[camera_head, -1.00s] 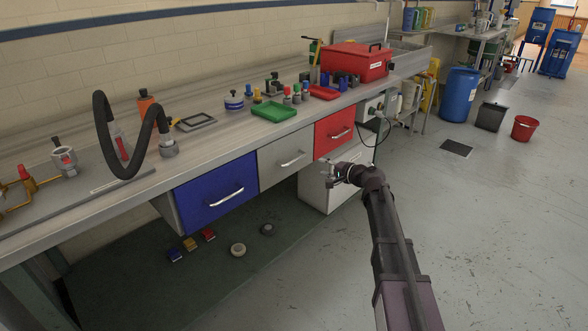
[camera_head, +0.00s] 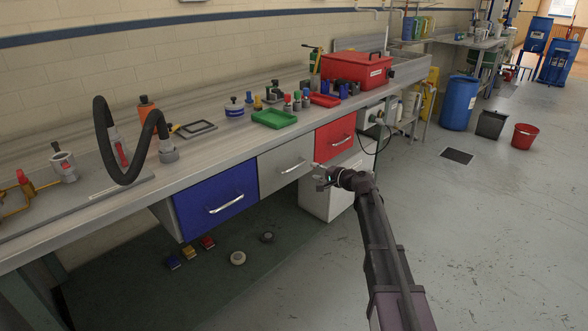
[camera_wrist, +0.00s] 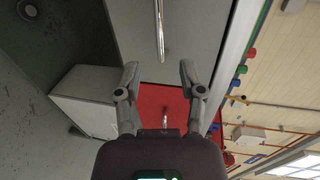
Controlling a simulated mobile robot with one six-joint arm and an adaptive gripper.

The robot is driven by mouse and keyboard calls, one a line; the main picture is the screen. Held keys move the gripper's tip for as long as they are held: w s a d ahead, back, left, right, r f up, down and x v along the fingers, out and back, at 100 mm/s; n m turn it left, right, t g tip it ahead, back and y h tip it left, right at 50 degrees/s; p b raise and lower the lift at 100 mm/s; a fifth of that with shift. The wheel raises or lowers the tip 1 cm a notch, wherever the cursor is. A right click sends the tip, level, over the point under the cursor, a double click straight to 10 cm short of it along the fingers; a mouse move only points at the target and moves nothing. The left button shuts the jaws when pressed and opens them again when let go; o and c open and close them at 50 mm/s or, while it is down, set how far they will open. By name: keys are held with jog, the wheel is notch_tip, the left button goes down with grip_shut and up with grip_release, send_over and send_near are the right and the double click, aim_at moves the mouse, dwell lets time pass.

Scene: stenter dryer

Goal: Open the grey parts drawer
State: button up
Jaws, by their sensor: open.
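The grey parts drawer (camera_head: 273,173) sits under the bench top between a blue drawer and a red drawer, and its front looks flush with theirs. Its bright bar handle (camera_head: 293,167) runs across the front; in the wrist view the handle (camera_wrist: 159,30) shows upright, ahead of the fingertips. My gripper (camera_head: 318,176) is in front of the drawers, to the right of the grey handle. In the wrist view my gripper (camera_wrist: 159,72) has its two fingers spread, with nothing between them. The gap to the handle is hard to judge.
The blue drawer (camera_head: 200,205) is on the left and the red drawer (camera_head: 335,137) on the right, each with its own handle. A white cabinet (camera_head: 322,200) stands below. The bench edge overhangs the drawers. Open floor (camera_head: 490,230) lies to the right.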

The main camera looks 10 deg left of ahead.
aim_at(296, 166)
jog(key=b+x, duration=0.1)
jog(key=x, duration=0.9)
jog(key=shift+b, duration=0.4)
